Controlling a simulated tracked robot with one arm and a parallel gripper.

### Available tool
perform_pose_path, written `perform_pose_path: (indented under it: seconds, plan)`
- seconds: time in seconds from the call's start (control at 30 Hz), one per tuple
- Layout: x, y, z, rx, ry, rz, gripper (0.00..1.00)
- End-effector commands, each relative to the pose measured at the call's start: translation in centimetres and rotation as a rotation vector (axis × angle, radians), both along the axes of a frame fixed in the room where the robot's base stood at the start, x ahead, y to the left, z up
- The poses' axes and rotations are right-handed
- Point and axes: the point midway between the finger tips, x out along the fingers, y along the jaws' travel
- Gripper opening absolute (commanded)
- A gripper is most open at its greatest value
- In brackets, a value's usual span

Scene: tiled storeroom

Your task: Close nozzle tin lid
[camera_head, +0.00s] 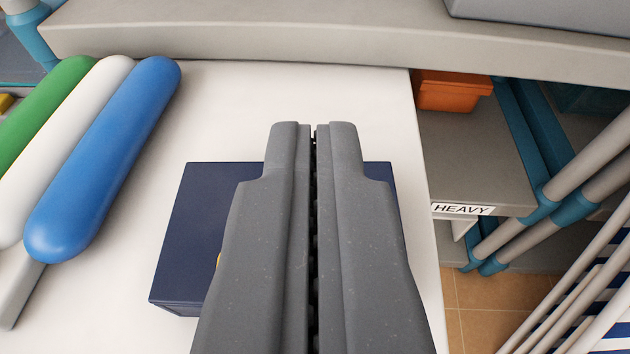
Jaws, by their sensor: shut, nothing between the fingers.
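A dark navy box (205,220), which looks like the nozzle tin, sits on the white tabletop (240,105). Its flat top shows on both sides of my gripper (315,128). My gripper is shut and empty, in front of the tin in this view, and covers its middle. A small yellow mark shows beside the gripper's left edge. I cannot tell whether the gripper touches the tin or how the lid stands, because the gripper hides most of it.
Green, white and blue rounded bars (110,155) lie at the left. A grey shelf (330,42) crosses the back. At the right are a shelf labelled HEAVY (463,209), an orange bin (453,90) and grey and teal poles (560,175). White tabletop is clear behind the tin.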

Motion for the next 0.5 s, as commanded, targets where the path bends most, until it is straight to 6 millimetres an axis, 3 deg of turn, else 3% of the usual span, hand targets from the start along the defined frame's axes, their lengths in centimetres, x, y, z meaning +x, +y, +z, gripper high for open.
perform_pose_path:
  seconds: [0.5]
  plan:
    - [-6.7,0.0,-2.5,-0.004,0.003,0.000,0.00]
